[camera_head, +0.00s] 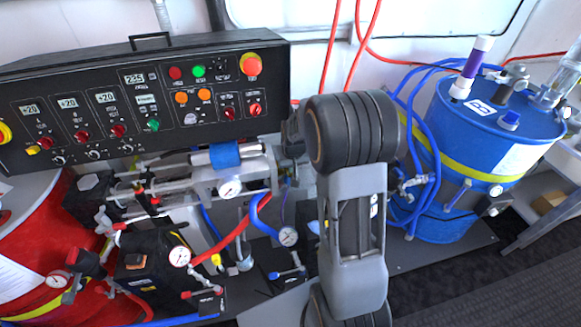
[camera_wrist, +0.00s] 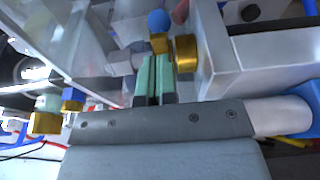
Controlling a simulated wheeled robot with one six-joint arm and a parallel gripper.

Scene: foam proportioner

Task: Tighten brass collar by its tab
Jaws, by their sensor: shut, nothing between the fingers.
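In the wrist view, a brass collar (camera_wrist: 185,53) sits against the left end of a light grey metal body. A smaller brass piece (camera_wrist: 160,43), possibly its tab, shows just left of the collar. My gripper (camera_wrist: 154,72) has green finger pads lying side by side, shut and empty. Its tips are just below the small brass piece in the picture; I cannot tell whether they touch it. In the head view my arm covers the middle, and neither the gripper nor the collar can be made out there.
A blue ball (camera_wrist: 158,20) is above the small brass piece. Another brass fitting (camera_wrist: 45,122) is at the left. In the head view, a black control panel (camera_head: 140,98), a red drum (camera_head: 35,240) and a blue drum (camera_head: 500,125) surround the hoses and gauges.

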